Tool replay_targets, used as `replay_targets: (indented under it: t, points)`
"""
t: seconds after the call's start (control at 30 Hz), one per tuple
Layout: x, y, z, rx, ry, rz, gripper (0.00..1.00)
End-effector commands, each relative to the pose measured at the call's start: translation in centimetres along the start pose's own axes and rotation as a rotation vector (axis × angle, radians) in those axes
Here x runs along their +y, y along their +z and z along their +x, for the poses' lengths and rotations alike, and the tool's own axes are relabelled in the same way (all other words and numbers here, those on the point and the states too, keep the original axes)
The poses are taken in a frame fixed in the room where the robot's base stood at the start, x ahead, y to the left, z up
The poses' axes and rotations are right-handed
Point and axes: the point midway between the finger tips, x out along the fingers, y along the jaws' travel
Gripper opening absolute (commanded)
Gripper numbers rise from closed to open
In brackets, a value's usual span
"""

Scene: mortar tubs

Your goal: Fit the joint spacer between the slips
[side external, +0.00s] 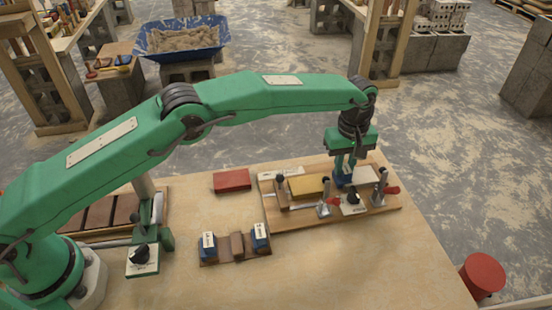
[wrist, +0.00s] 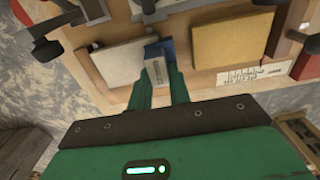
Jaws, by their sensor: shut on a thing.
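A blue joint spacer (wrist: 158,72) with a pale label is held between the fingers of my gripper (wrist: 160,92). In the side view my gripper (side external: 345,170) is low over the wooden board, and the spacer (side external: 338,181) shows partly behind its fingers. A yellow slip (side external: 308,186) lies left of the spacer and a cream slip (side external: 364,176) lies right of it. In the wrist view the spacer is close beside the cream slip (wrist: 108,62), with a gap to the yellow slip (wrist: 235,45). I cannot tell whether it touches the board.
A rack (side external: 226,258) holds two labelled blue spacers (side external: 208,246). A red slip (side external: 232,180) lies on the table left of the board. The front right table is clear.

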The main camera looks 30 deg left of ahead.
Motion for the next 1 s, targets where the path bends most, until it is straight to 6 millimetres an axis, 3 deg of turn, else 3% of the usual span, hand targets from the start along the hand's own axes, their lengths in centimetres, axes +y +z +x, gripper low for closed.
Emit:
replay_targets:
  t: [0.87,0.9,1.0]
  points:
    - [0.0,0.05,0.22,0.0,0.0,0.0,0.0]
    - [0.0,0.05,0.22,0.0,0.0,0.0,0.27]
    - [0.0,0.05,0.22,0.0,0.0,0.0,0.44]
